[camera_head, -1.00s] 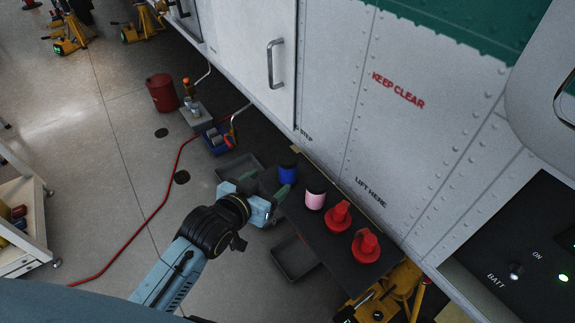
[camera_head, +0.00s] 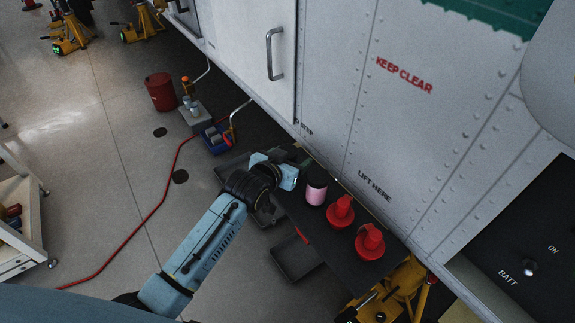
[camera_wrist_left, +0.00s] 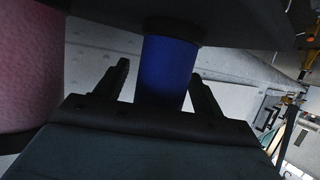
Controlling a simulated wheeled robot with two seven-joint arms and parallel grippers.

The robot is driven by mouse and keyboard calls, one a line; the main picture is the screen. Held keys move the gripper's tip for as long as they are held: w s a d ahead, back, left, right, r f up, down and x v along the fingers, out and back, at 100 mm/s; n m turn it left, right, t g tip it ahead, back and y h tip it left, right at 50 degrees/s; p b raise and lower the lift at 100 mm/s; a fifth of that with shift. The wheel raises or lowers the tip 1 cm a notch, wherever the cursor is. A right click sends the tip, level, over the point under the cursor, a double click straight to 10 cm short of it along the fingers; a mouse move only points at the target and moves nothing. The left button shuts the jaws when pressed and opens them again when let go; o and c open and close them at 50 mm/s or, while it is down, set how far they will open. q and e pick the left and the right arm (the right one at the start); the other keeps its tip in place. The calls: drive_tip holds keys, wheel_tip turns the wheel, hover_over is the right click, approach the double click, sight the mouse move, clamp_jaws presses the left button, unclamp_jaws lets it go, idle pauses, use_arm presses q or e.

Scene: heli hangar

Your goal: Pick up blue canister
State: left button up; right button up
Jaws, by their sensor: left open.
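The blue canister (camera_wrist_left: 166,72) shows in the left wrist view with a dark top or base against the dark surface above it in the picture. It stands between the two fingers of my left gripper (camera_wrist_left: 160,88), which are apart on either side of it. In the head view my left gripper (camera_head: 301,170) is at the far left end of the dark table (camera_head: 323,232) and hides the canister. The right gripper is not in view.
A pink canister (camera_head: 316,193) stands close to my left gripper and also fills the left edge of the wrist view (camera_wrist_left: 30,70). Two red cans (camera_head: 341,211) (camera_head: 369,242) stand further along the table. The white panelled wall (camera_head: 350,130) rises right behind. Grey trays (camera_head: 297,257) lie below.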

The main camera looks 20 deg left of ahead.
use_arm(q)
drive_tip(key=c, duration=1.1)
